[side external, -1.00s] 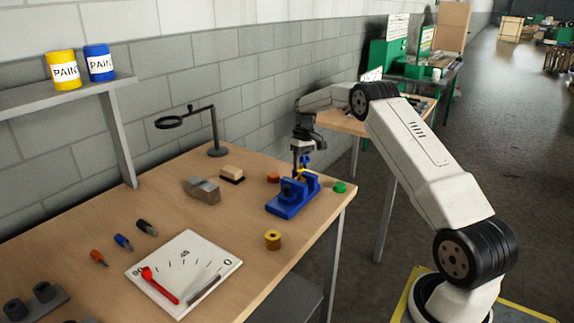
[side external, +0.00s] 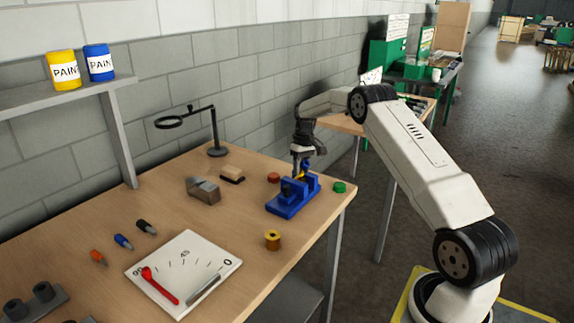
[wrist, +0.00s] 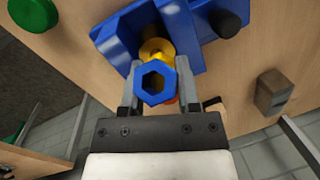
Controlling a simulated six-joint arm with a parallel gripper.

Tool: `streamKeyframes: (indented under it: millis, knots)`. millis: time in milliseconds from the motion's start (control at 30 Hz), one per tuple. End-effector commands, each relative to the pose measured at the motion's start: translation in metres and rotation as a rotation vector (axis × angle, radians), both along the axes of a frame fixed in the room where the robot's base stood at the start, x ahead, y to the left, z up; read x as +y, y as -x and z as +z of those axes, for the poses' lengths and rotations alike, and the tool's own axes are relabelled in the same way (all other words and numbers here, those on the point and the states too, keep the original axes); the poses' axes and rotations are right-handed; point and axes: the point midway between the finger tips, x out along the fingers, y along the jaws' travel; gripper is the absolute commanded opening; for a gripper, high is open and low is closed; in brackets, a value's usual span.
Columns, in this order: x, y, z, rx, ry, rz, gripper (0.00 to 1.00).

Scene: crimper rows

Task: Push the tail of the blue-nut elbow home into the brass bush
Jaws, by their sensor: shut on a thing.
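In the wrist view the blue nut of the elbow (wrist: 155,83) faces the camera, between the two fingers of my gripper (wrist: 157,92). My gripper is shut on the elbow. The yellow brass bush (wrist: 156,48) shows just beyond the nut, held in the blue vise (wrist: 118,42). In the side view my gripper (side external: 301,174) points down, right over the blue vise (side external: 287,207). The elbow's tail is hidden behind its nut and my fingers, so I cannot tell how deep it sits in the bush.
A red cap (side external: 273,177) and a green cap (side external: 339,187) lie close to the vise. A brass spool (side external: 272,240), grey block (side external: 203,190), brush (side external: 232,174) and magnifier stand (side external: 217,151) are spread around. A dial plate (side external: 184,270) lies at the front; bare bench lies between them.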

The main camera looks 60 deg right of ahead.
Motion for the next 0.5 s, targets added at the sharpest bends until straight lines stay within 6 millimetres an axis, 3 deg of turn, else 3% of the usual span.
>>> streamKeyframes:
  millis: [467,500]
  knots:
    - [0.0,-0.0001,-0.0081,0.0,0.0,0.0,0.0]
    - [-0.0001,-0.0001,-0.0085,0.0,0.0,0.0,0.44]
